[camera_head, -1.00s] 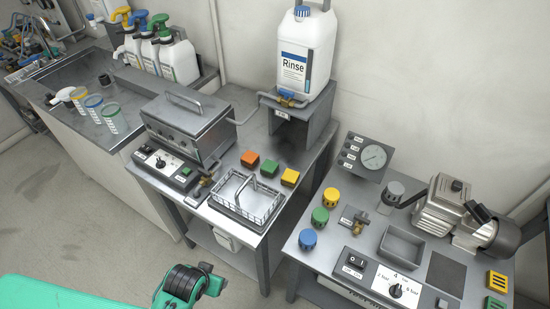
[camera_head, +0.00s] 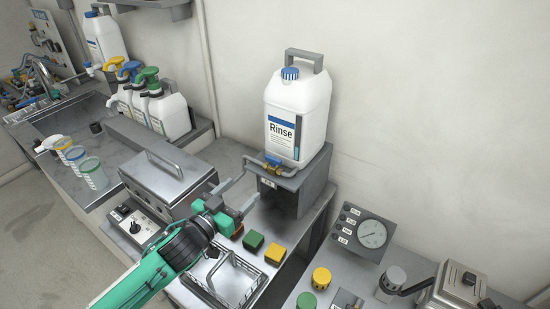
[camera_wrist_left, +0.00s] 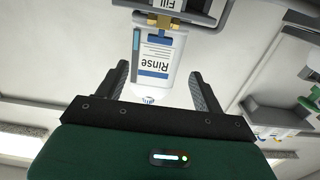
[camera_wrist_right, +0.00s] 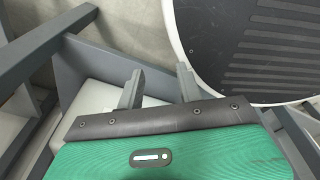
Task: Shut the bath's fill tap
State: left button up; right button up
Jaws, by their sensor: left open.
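The fill tap (camera_head: 278,167) is a small brass fitting with a blue part on top. It sits on the stand below the white Rinse container (camera_head: 297,115). In the left wrist view the brass tap (camera_wrist_left: 165,21) shows near the top, by a "Fill" label. The lever's position is too small to tell. The bath (camera_head: 165,178) is a grey metal box with a lid handle, left of the stand. My left gripper (camera_head: 248,188) is open and empty, in front of and left of the tap, apart from it. My right gripper (camera_wrist_right: 160,83) is open and empty in its wrist view.
The grey stand (camera_head: 290,190) holds the container. A wire basket (camera_head: 232,282), a green block (camera_head: 253,243) and a yellow block (camera_head: 275,255) lie in front. Spray bottles (camera_head: 165,110) stand at back left.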

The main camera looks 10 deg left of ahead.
aim_at(272, 161)
pick_arm(q)
jog(key=p+x, duration=0.1)
jog(key=x, duration=0.2)
jog(key=p+x, duration=0.1)
jog(key=x, duration=0.5)
jog(key=shift+w+r+p, duration=0.15)
jog(key=shift+r+p, duration=0.1)
jog(key=shift+p, duration=0.15)
jog(key=x, duration=0.2)
jog(key=shift+w+d+f+p, duration=0.1)
jog(key=shift+w+d+p, duration=0.1)
jog(key=shift+p, duration=0.1)
jog(key=shift+w+d, duration=0.15)
jog(key=shift+w, duration=0.4)
jog(key=shift+w+d, duration=0.1)
jog(key=c, duration=1)
pick_arm(e)
jog(key=s+a+r, duration=0.2)
jog(key=s+r, duration=0.1)
jog(key=shift+s+r, duration=0.1)
jog(key=shift+r, duration=0.2)
